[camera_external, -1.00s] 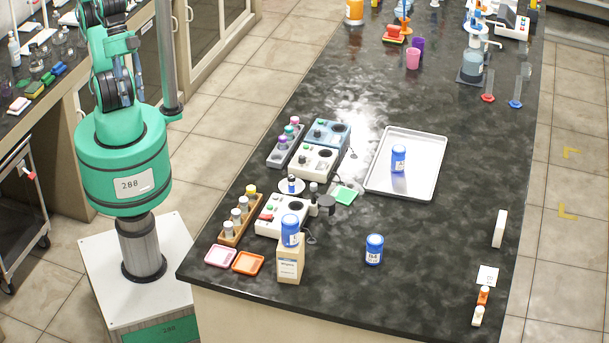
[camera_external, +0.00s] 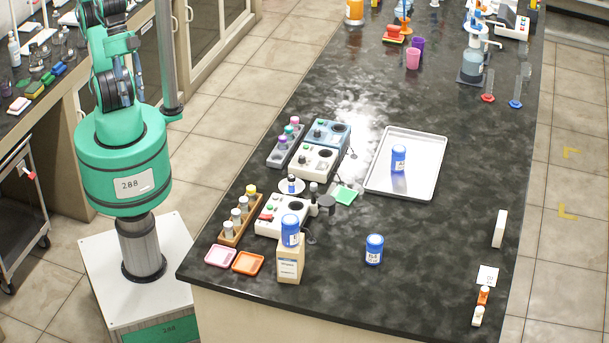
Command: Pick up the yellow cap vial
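A vial with a yellow cap (camera_external: 251,190) stands at the far end of a brown wooden rack (camera_external: 229,236) on the dark bench. White-capped vials stand in the same rack in front of it. My arm rises from its base at the left, beside the bench, folded upward. My gripper is not clearly visible; the arm's upper part runs out of the top of the picture. Nothing touches the yellow cap vial.
White instruments (camera_external: 283,217) stand right of the rack. A box with a blue-lidded jar (camera_external: 290,230) on top, pink (camera_external: 221,256) and orange trays (camera_external: 248,263) sit near the front edge. A metal tray (camera_external: 427,165) holds another blue jar. Bench right of centre is mostly clear.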

